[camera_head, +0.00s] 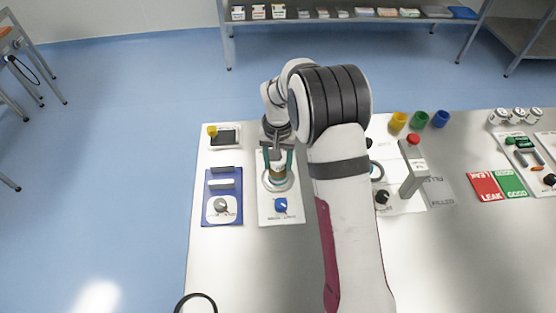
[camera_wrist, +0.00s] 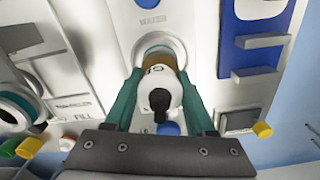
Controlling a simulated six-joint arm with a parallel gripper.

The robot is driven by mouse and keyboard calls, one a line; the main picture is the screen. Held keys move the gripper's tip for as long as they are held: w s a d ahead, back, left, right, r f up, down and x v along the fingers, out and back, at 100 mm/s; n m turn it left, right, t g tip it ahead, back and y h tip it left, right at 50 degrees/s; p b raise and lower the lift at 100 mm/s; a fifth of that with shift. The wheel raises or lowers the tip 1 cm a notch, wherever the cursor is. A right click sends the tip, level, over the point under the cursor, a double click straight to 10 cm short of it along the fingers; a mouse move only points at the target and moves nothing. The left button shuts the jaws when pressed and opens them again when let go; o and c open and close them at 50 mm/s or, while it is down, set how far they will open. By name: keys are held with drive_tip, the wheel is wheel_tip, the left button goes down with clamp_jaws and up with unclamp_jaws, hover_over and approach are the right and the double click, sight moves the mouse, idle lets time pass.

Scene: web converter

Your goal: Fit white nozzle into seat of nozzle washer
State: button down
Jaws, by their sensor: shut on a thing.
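The nozzle washer (camera_head: 267,212) is a white plate with a ring-shaped seat (camera_head: 290,184) and a blue knob (camera_head: 281,205). My gripper (camera_head: 279,160) points down over the ring, its teal fingers shut on the white nozzle (camera_head: 277,157). In the wrist view the nozzle (camera_wrist: 158,92) shows a white body, a black tip and an amber-brown part, between the fingers of my gripper (camera_wrist: 160,82). The pale seat ring (camera_wrist: 160,43) shows just beyond the brown part. Whether the nozzle touches the seat is hidden.
A blue panel (camera_head: 234,213) with bars and a grey knob lies left of the washer. A small yellow-knobbed device (camera_head: 224,138) sits behind it. The filler (camera_head: 414,172) stands right of my arm. Yellow (camera_head: 398,121), green (camera_head: 420,119) and blue (camera_head: 441,118) cups stand at the back.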

drive_tip(key=shift+f, duration=0.6)
drive_tip(key=shift+c, duration=0.8)
unclamp_jaws()
drive_tip(key=shift+r, duration=0.1)
wheel_tip(320, 180, up, 16)
